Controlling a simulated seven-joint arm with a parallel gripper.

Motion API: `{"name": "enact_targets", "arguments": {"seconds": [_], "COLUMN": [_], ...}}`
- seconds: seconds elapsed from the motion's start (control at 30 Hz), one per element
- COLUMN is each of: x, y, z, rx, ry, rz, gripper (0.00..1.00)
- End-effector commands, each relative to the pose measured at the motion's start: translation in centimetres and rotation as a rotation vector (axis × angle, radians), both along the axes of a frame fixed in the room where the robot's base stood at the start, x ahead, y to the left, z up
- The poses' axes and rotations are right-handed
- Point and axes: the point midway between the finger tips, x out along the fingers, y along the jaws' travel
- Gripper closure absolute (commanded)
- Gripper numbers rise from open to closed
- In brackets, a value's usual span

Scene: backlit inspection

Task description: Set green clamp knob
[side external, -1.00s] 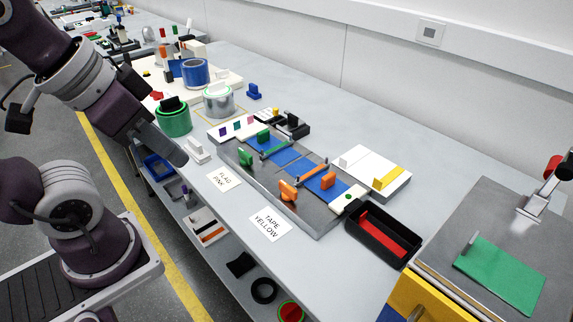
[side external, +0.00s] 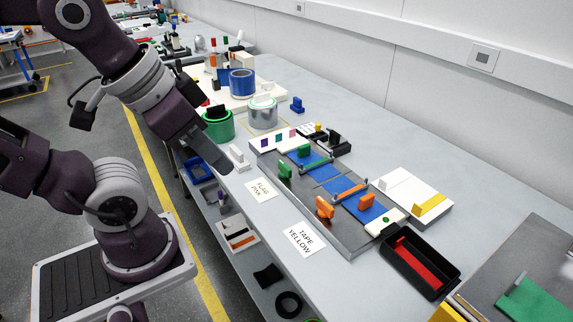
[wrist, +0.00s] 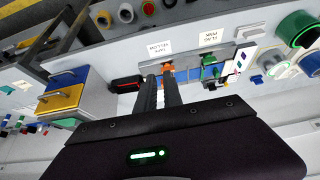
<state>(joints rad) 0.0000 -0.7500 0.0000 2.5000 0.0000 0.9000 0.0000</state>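A clamping fixture (side external: 345,240) with a grey plate and blue strips lies on the bench. Two green knobs stand at its far end, one at the near side (side external: 285,170) and one at the far side (side external: 304,151). A green bar (side external: 316,164) runs between them. Two orange knobs stand nearer the camera, one upright (side external: 324,208) and one behind it (side external: 366,202). My gripper (side external: 228,169) is in the air left of the fixture, apart from the knobs. In the wrist view my gripper's fingers (wrist: 160,80) show a narrow gap with nothing held.
Labels reading flag pink (side external: 262,190) and tape yellow (side external: 304,239) lie before the fixture. A black tray (side external: 442,283) with a red strip stands right. A white block with a yellow strip (side external: 432,206) lies behind. Green (side external: 218,128), silver (side external: 263,115) and blue (side external: 242,84) cylinders stand at the back left.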

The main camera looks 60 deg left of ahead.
Motion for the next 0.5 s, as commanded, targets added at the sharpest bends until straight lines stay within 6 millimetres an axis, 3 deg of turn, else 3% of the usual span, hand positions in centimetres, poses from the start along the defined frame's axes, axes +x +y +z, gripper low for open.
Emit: {"name": "enact_targets", "arguments": {"seconds": [0.3, 0.33, 0.43, 0.5], "x": [0.0, 0.0, 0.6, 2.3], "y": [0.0, 0.0, 0.3, 1.2], "z": [0.0, 0.0, 0.1, 0.1], "rx": [0.0, 0.0, 0.039, 0.135], "ry": [0.0, 0.0, 0.018, 0.073], "rz": [0.0, 0.0, -0.021, -0.091], "gripper": [0.89, 0.87, 0.67, 0.67]}}
